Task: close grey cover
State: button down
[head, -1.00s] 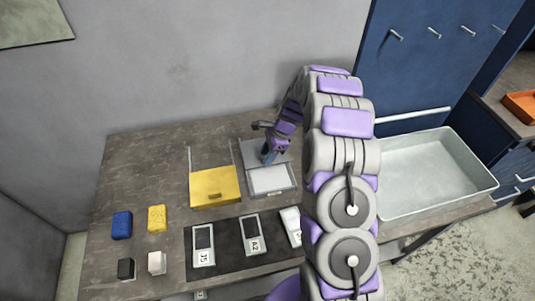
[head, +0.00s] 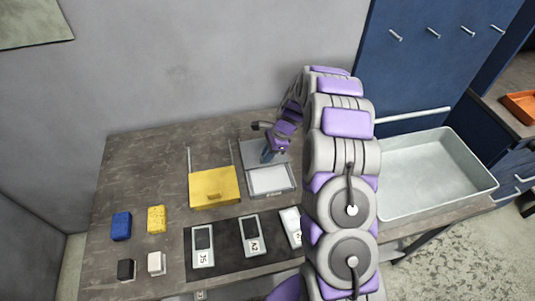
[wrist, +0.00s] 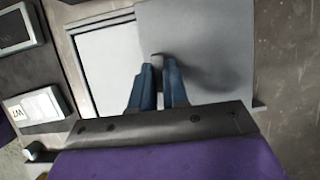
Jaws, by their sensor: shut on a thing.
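The grey cover (head: 257,152) is a flat plate behind a shallow open box with a pale inside (head: 270,180), at the middle of the bench. In the wrist view the cover (wrist: 215,45) lies on the right and the box's pale inside (wrist: 107,65) shows on the left. My gripper (head: 268,157) is over the cover near its front edge. In the wrist view my gripper's blue fingers (wrist: 158,70) are shut on the cover's small grey handle (wrist: 157,60). The fingers hide part of the handle.
A yellow cover (head: 214,188) on a similar box with thin rails stands to the left. Labelled devices (head: 249,236) lie on a dark mat in front. Blue (head: 121,226), yellow (head: 157,219), black and white blocks sit at left. A metal tray (head: 430,175) stands at right.

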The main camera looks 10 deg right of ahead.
jog(key=s+p, duration=0.3)
jog(key=s, duration=0.6)
jog(key=shift+s+r+p, duration=0.15)
jog(key=shift+s+p, duration=0.1)
jog(key=shift+p, duration=0.05)
jog(key=shift+s, duration=0.7)
jog(key=c, duration=1.2)
grip_release()
jog(key=shift+s, duration=0.15)
jog(key=shift+o, duration=0.4)
